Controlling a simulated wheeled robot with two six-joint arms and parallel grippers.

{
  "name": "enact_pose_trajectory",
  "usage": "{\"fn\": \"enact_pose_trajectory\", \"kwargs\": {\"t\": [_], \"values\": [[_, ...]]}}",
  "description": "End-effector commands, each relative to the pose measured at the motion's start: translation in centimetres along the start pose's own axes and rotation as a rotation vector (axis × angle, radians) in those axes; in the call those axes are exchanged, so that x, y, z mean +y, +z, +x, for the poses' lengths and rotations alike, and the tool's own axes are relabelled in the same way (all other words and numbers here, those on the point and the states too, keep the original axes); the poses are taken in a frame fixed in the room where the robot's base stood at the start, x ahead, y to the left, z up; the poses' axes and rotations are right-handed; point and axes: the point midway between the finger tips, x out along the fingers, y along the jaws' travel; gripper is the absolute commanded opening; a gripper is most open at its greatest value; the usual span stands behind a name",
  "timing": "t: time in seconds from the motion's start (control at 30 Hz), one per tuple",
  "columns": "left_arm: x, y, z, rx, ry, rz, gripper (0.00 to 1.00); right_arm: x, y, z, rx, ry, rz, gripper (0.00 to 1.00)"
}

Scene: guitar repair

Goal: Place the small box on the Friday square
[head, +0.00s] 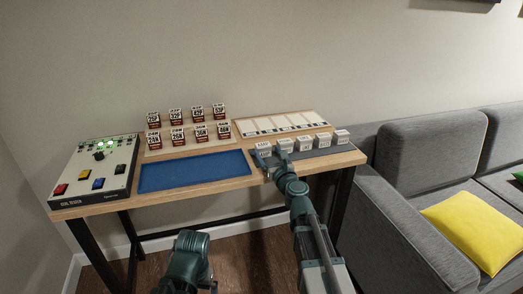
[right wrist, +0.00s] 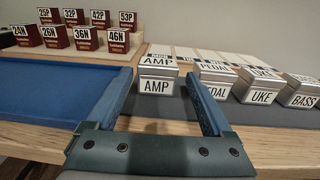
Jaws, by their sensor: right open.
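Several small white-labelled metal boxes stand in a row on a dark grey mat (head: 320,151). In the right wrist view the nearest is the AMP box (right wrist: 157,86), followed by PEDAL (right wrist: 214,92), UKE (right wrist: 262,97) and BASS (right wrist: 303,101). My right gripper (right wrist: 159,82) is open, with its fingertips on either side of the AMP box. In the head view it (head: 265,165) is at the row's left end. The board with pale squares (head: 286,122) lies behind the boxes; I cannot read its Friday label. My left arm shows low in the head view, its fingertips hidden.
A blue tray (head: 195,171) lies left of the boxes. Behind it, red-and-white numbered packs (head: 178,137) stand on a wooden stand. A control panel (head: 98,170) with buttons is at the table's left end. A grey sofa (head: 430,150) is close on the right.

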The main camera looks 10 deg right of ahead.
Motion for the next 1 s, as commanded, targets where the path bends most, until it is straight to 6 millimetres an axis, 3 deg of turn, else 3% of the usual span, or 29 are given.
{"fn": "enact_pose_trajectory", "kwargs": {"t": [0.17,0.47,0.7,0.77,1.0], "values": [[0.0,0.0,-0.1,0.000,0.000,0.000,0.99,0.0,0.1,0.6,0.000,0.000,0.000,0.85],[0.0,0.0,-0.2,0.000,0.000,0.000,0.99,-0.2,0.2,3.9,0.000,-0.007,0.000,0.85],[0.0,0.0,-0.2,0.000,0.000,0.000,0.99,-0.2,0.2,4.0,0.000,-0.008,0.000,0.85],[0.0,0.0,-0.2,0.000,0.000,0.000,0.99,-0.2,0.2,4.0,0.000,-0.008,0.000,0.78],[0.0,0.0,-0.2,0.000,0.000,0.000,0.99,-0.2,0.2,4.0,0.000,-0.008,0.000,0.35]]}}
